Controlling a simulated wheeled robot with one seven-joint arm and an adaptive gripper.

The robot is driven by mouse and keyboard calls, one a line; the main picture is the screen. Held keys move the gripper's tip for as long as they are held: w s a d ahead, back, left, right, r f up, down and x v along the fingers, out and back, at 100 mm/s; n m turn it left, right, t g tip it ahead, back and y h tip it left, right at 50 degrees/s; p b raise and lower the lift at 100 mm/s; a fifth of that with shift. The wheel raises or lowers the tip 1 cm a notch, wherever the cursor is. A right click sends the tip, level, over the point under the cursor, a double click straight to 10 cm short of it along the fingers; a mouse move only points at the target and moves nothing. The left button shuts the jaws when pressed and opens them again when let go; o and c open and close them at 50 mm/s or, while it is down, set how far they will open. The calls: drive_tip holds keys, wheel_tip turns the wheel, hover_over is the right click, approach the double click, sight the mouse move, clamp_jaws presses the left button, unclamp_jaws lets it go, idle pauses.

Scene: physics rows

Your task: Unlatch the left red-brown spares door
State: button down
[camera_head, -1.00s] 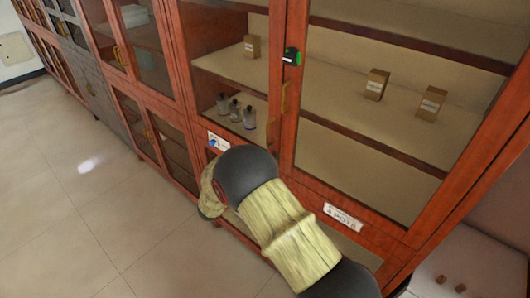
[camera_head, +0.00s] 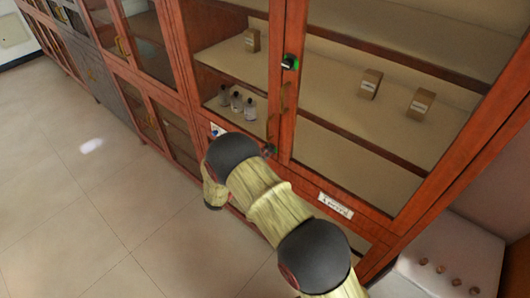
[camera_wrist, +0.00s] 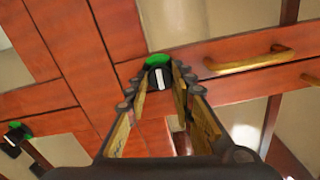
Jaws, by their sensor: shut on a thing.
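The red-brown cabinet (camera_head: 188,62) has glazed doors, with a left door (camera_head: 228,62) beside a wider right door. In the wrist view my gripper (camera_wrist: 163,80) is shut on a black latch knob (camera_wrist: 158,76) with a white mark and a green ring behind it. A second black knob (camera_wrist: 14,138) with green sits at the left of that view. The head view shows an upper latch knob (camera_head: 290,62) on the frame between the doors and a small dark knob (camera_head: 270,150) just above my arm. My arm hides the gripper in the head view.
A brass handle (camera_wrist: 250,60) lies right of the held knob. Bottles (camera_head: 236,102) and small boxes (camera_head: 370,83) stand on shelves behind the glass. A label (camera_head: 335,205) is on the cabinet's lower rail. The tiled floor (camera_head: 90,210) at left is clear. A white surface (camera_head: 450,255) is at lower right.

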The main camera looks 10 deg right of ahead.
drive_tip(key=shift+n, duration=0.3)
drive_tip(key=c, duration=1.6)
unclamp_jaws()
drive_tip(key=shift+o, duration=0.5)
drive_tip(key=v, duration=1.2)
